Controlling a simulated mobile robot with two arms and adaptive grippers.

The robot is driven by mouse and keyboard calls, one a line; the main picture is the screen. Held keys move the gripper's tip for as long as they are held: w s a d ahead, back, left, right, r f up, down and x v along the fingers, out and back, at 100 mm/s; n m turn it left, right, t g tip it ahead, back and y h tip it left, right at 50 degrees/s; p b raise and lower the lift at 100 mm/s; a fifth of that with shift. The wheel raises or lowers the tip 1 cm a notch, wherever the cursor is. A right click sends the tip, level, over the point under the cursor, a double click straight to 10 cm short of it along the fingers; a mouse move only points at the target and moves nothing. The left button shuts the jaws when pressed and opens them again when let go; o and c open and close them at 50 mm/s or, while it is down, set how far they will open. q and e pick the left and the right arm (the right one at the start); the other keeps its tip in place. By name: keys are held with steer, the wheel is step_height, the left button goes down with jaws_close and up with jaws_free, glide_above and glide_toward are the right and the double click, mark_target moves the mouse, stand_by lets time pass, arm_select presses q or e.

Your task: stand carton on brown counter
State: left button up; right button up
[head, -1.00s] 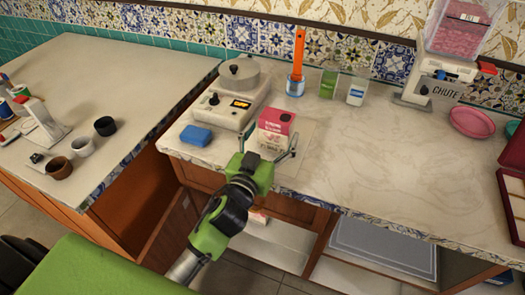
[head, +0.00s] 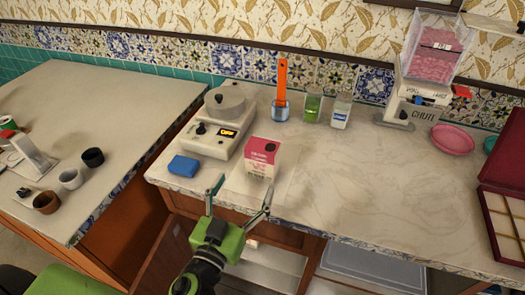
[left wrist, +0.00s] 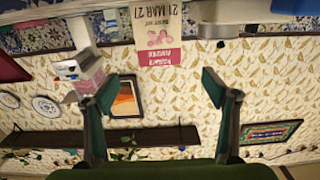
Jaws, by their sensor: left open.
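A pink-and-white carton (head: 259,165) stands upright on the pale marble-look counter top (head: 345,195), near its front edge. My left gripper (head: 243,187) is open and empty, just in front of the carton at the counter edge, with its fingers pointing toward it. In the left wrist view the carton (left wrist: 158,32) shows upside down at the top middle, beyond the open fingertips (left wrist: 160,86) and apart from them. Brown wooden fronts are under the counter tops; no brown top surface is clear. My right gripper is not in view.
A blue sponge-like block (head: 183,166) and an appliance with a lit display (head: 212,132) are left of the carton. A cup with an orange utensil (head: 280,108), a green container (head: 312,108) and a white one (head: 341,111) stand behind. Counter space to the right is clear.

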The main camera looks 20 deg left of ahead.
mark_target(259, 159)
arm_select(q)
steer(key=w+p, duration=0.1)
steer(key=w, duration=0.1)
steer(key=w+p, duration=0.1)
steer(key=w, duration=0.1)
steer(key=w+p, duration=0.1)
steer(key=w, duration=0.2)
steer(key=shift+w+d+r+p, duration=0.1)
steer(key=shift+d+p, duration=0.15)
steer(key=shift+p, duration=0.1)
steer(key=shift+w+f+p, duration=0.15)
steer(key=shift+w+p, duration=0.15)
steer(key=shift+w, duration=0.75)
steer(key=shift+w+f+p, duration=0.2)
steer(key=shift+w+p, duration=0.05)
steer(key=shift+w, duration=0.8)
steer(key=shift+w+f+p, duration=0.15)
steer(key=shift+w+p, duration=0.15)
steer(key=shift+w, duration=0.75)
steer(key=shift+s, duration=0.1)
steer(key=shift+c, duration=0.3)
steer(key=c, duration=1.5)
steer(key=shift+o, duration=0.2)
steer(key=shift+r, duration=0.2)
